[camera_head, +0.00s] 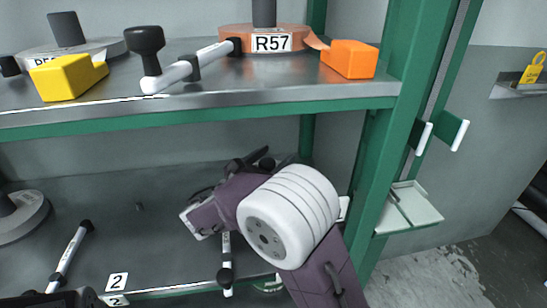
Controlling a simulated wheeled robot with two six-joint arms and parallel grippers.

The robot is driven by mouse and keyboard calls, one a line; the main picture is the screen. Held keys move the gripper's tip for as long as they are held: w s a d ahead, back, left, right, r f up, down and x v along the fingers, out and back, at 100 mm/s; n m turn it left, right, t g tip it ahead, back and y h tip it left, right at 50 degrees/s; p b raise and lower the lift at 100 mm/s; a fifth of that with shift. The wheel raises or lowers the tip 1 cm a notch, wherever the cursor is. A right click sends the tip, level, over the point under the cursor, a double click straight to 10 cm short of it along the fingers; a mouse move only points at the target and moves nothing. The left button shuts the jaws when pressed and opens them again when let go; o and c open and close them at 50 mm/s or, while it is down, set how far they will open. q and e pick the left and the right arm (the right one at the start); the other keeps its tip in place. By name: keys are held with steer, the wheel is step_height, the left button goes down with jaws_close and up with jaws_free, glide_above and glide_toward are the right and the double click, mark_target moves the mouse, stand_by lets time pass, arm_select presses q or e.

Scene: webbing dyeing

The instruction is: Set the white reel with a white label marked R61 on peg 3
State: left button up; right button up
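My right arm reaches in from the bottom over the lower shelf (160,258), and its large white joint covers much of the view. My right gripper (254,160) is the small dark shape beyond it, low over the back of that shelf. Its fingers are partly hidden, so I cannot tell whether they are open or hold anything. A dark part at the bottom left edge may belong to my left arm; no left fingers show clearly. No label reading R61 and no peg marked 3 is visible. A number 2 plate (117,282) is on the lower shelf's front edge.
The upper shelf (215,98) holds an orange reel (290,35) labelled R57, a grey reel (110,48), yellow (62,77) and orange (349,59) blocks, and a black-knobbed lever (147,48). A green post (388,170) stands right. Another reel (22,216) sits lower left.

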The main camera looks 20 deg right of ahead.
mark_target(262, 166)
steer(key=shift+f, duration=0.1)
steer(key=p+v, duration=0.1)
steer(key=v, duration=0.7)
steer(key=shift+a, duration=0.1)
steer(key=shift+s+a, duration=0.25)
steer(key=shift+a, duration=0.1)
